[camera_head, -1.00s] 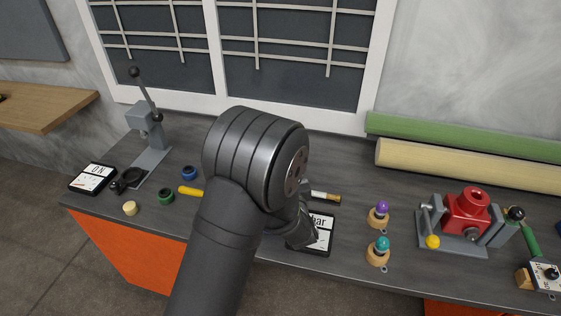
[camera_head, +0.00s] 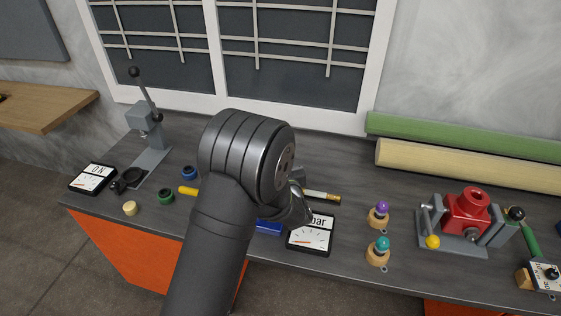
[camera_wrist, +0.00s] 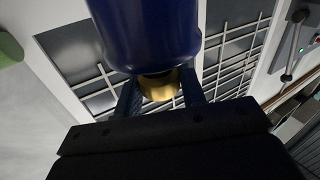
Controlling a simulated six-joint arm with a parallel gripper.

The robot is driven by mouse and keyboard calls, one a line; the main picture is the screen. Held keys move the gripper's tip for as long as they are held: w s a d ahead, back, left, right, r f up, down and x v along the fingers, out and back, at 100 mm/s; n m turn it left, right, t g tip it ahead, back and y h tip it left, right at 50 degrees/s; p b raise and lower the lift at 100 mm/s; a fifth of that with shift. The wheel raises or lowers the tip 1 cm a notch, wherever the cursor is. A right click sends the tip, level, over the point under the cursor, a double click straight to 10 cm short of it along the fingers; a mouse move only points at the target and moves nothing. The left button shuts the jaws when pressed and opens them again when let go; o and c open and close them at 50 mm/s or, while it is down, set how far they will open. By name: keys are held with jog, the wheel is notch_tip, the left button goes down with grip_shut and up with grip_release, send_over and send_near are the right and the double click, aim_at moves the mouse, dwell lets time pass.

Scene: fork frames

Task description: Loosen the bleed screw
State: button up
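In the wrist view, a brass-coloured knob (camera_wrist: 160,88), which looks like the bleed screw, sits at the end of a large blue cylinder (camera_wrist: 148,35). My gripper (camera_wrist: 160,80) has its two dark fingers on either side of the knob, and the knob about fills the gap. Whether the fingers press on it I cannot tell. In the head view, my arm hides the fingers and the knob. A blue piece (camera_head: 268,227) shows beside my wrist, left of a framed "bar" gauge (camera_head: 310,236).
A pale rod with a brass end (camera_head: 325,197) lies behind the gauge. Two pegs, purple (camera_head: 379,211) and teal (camera_head: 380,248), and a red vise-like block (camera_head: 466,212) stand to the right. A lever press (camera_head: 148,130) stands at left. Rolls (camera_head: 460,160) lie at the back.

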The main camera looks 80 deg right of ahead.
jog(key=shift+s+n+t+y, duration=0.1)
jog(key=shift+n+t+y, duration=0.25)
jog(key=shift+t, duration=0.25)
jog(key=n+t+y, duration=0.2)
jog(key=n+t, duration=0.1)
jog(key=shift+t+y, duration=0.25)
jog(key=shift+t, duration=0.05)
jog(key=n+t+y, duration=0.3)
jog(key=y, duration=0.1)
jog(key=shift+f+n+y, duration=0.1)
jog(key=shift+n+y, duration=0.2)
jog(key=shift+n, duration=0.05)
jog(key=n+t+y, duration=0.1)
jog(key=n+y, duration=0.2)
jog(key=y, duration=0.1)
jog(key=n+t+y, duration=0.1)
jog(key=n+y, duration=0.2)
jog(key=y, duration=0.2)
jog(key=shift+y, duration=0.3)
jog(key=shift+n+y, duration=0.3)
jog(key=o, duration=1)
jog(key=s, duration=0.7)
jog(key=shift+s+d, duration=0.2)
jog(key=shift+d, duration=0.2)
